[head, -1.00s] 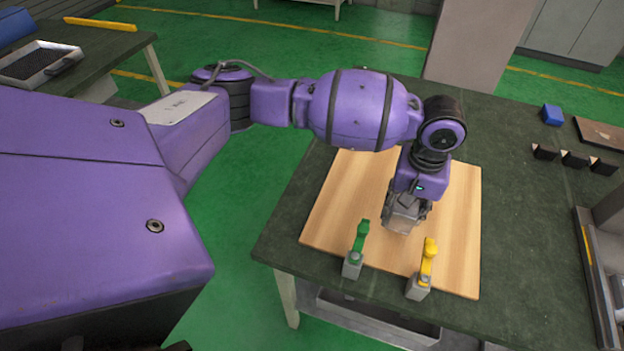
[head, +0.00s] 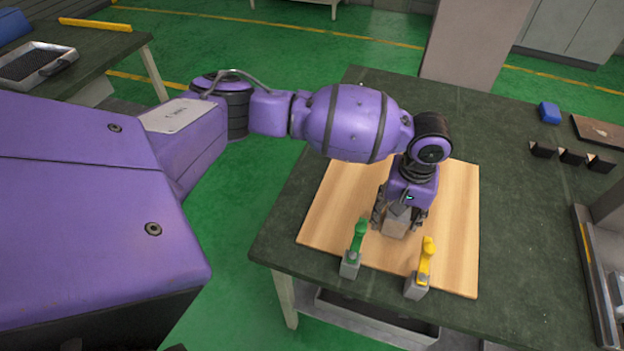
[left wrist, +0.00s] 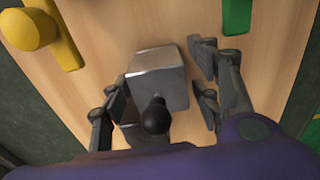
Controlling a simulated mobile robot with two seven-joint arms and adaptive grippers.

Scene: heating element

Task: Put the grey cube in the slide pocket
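The grey cube (head: 396,222) is on the wooden board, below my left gripper (head: 398,215) in the head view. In the left wrist view the metal cube (left wrist: 158,72) lies between the two spread fingers of the left gripper (left wrist: 160,82). The left fingertip is close beside the cube, and a narrow gap shows on the right side. A round black knob (left wrist: 156,117) and a grey metal piece (left wrist: 143,135) overlap the cube's lower end in this view. I cannot make out the slide pocket for certain. My right gripper is not in view.
The wooden board (head: 455,215) lies on a dark table (head: 520,190). Green (head: 357,240) and yellow (head: 426,262) levers on grey blocks stand near its front edge. A blue block (head: 550,112), several dark blocks (head: 571,156) and a metal frame (head: 590,265) are at right.

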